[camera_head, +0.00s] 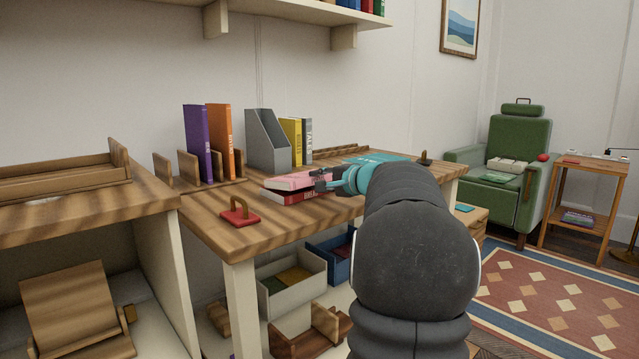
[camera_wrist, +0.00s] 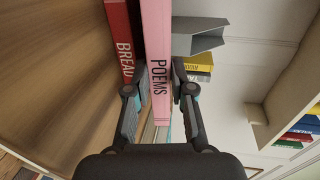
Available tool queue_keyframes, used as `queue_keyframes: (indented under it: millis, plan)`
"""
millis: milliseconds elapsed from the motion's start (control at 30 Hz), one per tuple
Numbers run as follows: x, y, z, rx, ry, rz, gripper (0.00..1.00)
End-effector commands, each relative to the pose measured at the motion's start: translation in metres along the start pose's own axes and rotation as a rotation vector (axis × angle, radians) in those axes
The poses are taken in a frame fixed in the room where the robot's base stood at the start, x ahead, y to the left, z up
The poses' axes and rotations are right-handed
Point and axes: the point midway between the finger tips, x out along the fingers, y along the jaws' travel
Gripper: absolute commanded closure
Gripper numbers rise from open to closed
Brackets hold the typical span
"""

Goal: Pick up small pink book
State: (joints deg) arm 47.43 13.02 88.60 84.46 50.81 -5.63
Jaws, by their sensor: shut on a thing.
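The pink book (camera_head: 290,181) is at the middle of the wooden table in the head view, above a red book (camera_head: 292,196). My gripper (camera_head: 322,180) reaches it from the right. In the wrist view the pink book (camera_wrist: 157,40), with "POEMS" on its spine, stands between the two fingers of my gripper (camera_wrist: 158,97), which is shut on it. The red book (camera_wrist: 120,40), marked "BREAD", is just beside it. My arm hides part of the table. I cannot tell whether the pink book still touches the red one.
On the table (camera_head: 215,228) stand purple (camera_head: 197,142) and orange (camera_head: 220,140) books, a grey magazine file (camera_head: 267,140), yellow and grey books, and a red block with a handle (camera_head: 239,213). Bins sit below the table. A shelf (camera_head: 290,12) hangs above.

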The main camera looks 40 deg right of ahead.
Motion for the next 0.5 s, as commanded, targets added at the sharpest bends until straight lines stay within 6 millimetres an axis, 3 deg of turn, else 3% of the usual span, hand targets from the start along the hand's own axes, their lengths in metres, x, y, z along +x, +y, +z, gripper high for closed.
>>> queue_keyframes:
  millis: [167,500]
  plan:
    - [-0.004,-0.001,0.000,-0.001,0.001,-0.003,1.00]
    - [-0.045,-0.007,-0.001,-0.002,0.003,-0.004,1.00]
